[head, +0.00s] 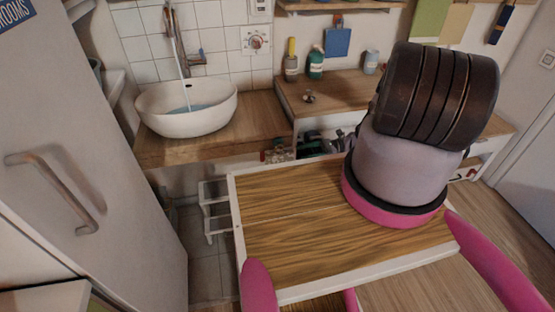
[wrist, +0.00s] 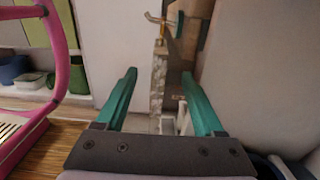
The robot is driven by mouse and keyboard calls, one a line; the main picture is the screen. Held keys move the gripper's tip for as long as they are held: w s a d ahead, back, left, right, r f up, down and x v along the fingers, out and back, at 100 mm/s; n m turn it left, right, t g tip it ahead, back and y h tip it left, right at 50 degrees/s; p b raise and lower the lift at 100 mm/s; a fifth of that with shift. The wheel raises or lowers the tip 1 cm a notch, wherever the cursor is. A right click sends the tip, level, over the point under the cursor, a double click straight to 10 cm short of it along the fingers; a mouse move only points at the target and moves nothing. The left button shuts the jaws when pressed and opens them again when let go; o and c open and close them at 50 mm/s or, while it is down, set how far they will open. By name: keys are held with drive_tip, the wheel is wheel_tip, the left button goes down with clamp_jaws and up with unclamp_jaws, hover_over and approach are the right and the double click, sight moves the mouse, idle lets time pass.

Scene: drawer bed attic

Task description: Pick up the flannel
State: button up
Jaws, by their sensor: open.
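I cannot tell for sure which thing is the flannel. In the head view, a blue square cloth-like piece (head: 337,42) hangs on the back wall over the counter. A green cloth-like piece (head: 430,20) and a pale yellow one (head: 460,28) hang further right. My gripper (wrist: 158,78) shows in the wrist view, its two teal fingers apart with nothing held between them. Beyond the fingers are a pale panel and a narrow, mottled upright thing (wrist: 157,82). The gripper does not show clearly in the head view.
Behind are a white basin (head: 186,108), a wooden counter (head: 215,130) and bottles (head: 316,63). A pale fridge-like cabinet (head: 95,140) stands left.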

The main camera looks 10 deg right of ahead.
sight(279, 157)
drive_tip(key=a, duration=0.5)
drive_tip(key=shift+w+a, duration=0.15)
drive_tip(key=shift+a, duration=0.2)
drive_tip(key=a, duration=0.5)
drive_tip(key=shift+a+f, duration=0.1)
drive_tip(key=shift+f, duration=0.05)
clamp_jaws()
